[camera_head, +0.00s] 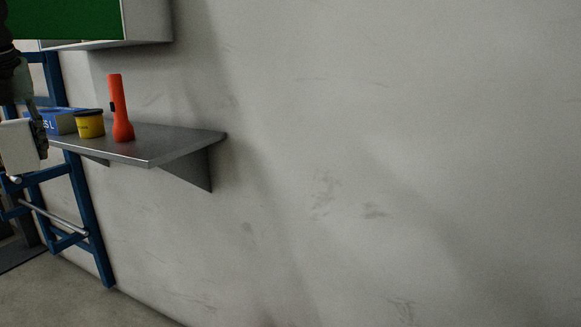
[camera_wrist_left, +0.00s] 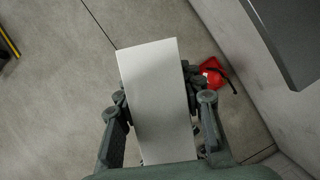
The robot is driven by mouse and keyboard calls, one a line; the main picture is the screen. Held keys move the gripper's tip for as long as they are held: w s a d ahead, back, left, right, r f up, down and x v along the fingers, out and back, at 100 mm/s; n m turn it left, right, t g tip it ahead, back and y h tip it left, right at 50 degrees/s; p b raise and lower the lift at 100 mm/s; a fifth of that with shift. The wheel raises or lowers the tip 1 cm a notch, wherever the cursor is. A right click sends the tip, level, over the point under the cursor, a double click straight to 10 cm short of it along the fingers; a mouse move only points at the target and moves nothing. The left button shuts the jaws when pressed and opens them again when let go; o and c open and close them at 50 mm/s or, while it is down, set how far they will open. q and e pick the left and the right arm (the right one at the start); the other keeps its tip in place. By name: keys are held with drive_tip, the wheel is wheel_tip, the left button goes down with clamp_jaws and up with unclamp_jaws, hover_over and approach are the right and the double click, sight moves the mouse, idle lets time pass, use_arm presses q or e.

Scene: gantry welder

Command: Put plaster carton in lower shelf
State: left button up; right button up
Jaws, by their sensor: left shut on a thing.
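A plain white carton (camera_head: 20,146), which I take to be the plaster carton, is at the far left of the head view. It is large in the left wrist view (camera_wrist_left: 156,100), between the fingers. My left gripper (camera_head: 30,108) is shut on it, holding it in the air in front of the shelf's left part. The grey metal wall shelf (camera_head: 165,143) is at the left of the head view. A dark shelf-like slab (camera_wrist_left: 290,40) shows at the upper right of the wrist view. My right gripper is not in view.
The shelf holds a blue box (camera_head: 66,122), a yellow tub (camera_head: 90,125) and an orange flashlight (camera_head: 120,110). A green-fronted cabinet (camera_head: 148,22) hangs above. A blue frame (camera_head: 88,220) stands below. A red object (camera_wrist_left: 213,72) lies low near the wall.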

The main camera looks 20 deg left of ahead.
use_arm(q)
drive_tip(key=s+d+f+m+t+h+p, duration=0.1)
drive_tip(key=s+f+m+t+h, duration=0.2)
drive_tip(key=f+m, duration=1)
drive_tip(key=w+d+f+m+g+h+p, duration=0.1)
drive_tip(key=w+d+f+m+h, duration=0.3)
drive_tip(key=d+f, duration=0.55)
drive_tip(key=w+d+m+g+y+p, duration=0.1)
drive_tip(key=w+d+m+g, duration=0.2)
drive_tip(key=d+m, duration=0.7)
drive_tip(key=w+d+m+g+y+p, duration=0.1)
drive_tip(key=w+d+m+g, duration=0.1)
drive_tip(key=d+m, duration=0.8)
drive_tip(key=w+d+m+g+y, duration=0.1)
drive_tip(key=w+d+m+g, duration=0.2)
drive_tip(key=d+m, duration=0.8)
drive_tip(key=d+f, duration=0.1)
drive_tip(key=d, duration=0.1)
drive_tip(key=shift+w+d+g+p, duration=0.3)
drive_tip(key=shift+p, duration=0.1)
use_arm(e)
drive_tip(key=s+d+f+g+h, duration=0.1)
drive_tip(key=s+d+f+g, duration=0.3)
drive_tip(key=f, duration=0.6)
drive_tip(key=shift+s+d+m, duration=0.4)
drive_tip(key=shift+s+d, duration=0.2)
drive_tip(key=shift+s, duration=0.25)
